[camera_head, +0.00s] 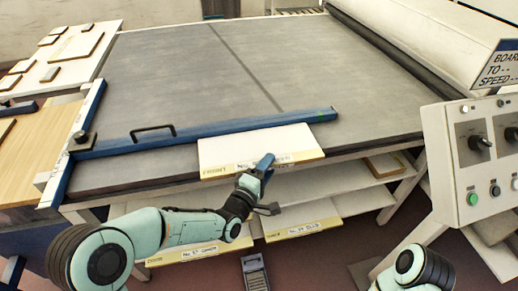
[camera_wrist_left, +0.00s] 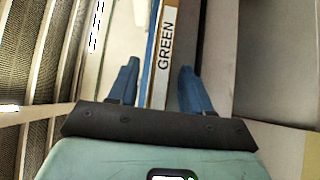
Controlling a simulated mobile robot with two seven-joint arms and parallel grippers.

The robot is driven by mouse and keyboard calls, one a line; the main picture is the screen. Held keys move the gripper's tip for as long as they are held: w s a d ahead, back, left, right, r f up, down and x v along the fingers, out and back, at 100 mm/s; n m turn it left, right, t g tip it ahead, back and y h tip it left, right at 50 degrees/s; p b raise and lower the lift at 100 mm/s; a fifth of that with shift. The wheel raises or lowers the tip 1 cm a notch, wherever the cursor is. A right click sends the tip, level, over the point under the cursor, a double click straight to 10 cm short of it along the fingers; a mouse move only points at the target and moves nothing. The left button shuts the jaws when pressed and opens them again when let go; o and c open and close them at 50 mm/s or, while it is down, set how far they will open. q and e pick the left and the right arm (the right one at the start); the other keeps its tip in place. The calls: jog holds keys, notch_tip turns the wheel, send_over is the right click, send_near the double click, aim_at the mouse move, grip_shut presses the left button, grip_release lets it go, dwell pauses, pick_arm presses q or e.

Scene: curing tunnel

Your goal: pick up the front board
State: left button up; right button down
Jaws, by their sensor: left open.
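The front board (camera_head: 255,142) is a flat white panel with a pale yellow labelled front edge. It lies on the grey belt's near edge, against the blue bar, and its front reaches the table's edge. My left gripper (camera_head: 264,172) is open at the front edge of this board, right of its middle, and covers part of the label. In the left wrist view, the board's edge, marked GREEN (camera_wrist_left: 166,45), runs between the two blue fingers (camera_wrist_left: 160,88), with gaps on both sides. My right gripper is not in view; only part of that arm shows.
A blue bar (camera_head: 208,132) with a black handle crosses the belt (camera_head: 205,75). Boards with labelled edges (camera_head: 302,229) lie on the shelf below. A control panel (camera_head: 478,160) stands at right, a side table of panels (camera_head: 62,50) at left. A pedal (camera_head: 255,273) is on the floor.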

pick_arm(q)
grip_shut()
jog(key=shift+r, duration=0.1)
jog(key=shift+r, duration=0.1)
notch_tip(320, 180, up, 20)
jog(key=p, duration=0.2)
dwell(0.4)
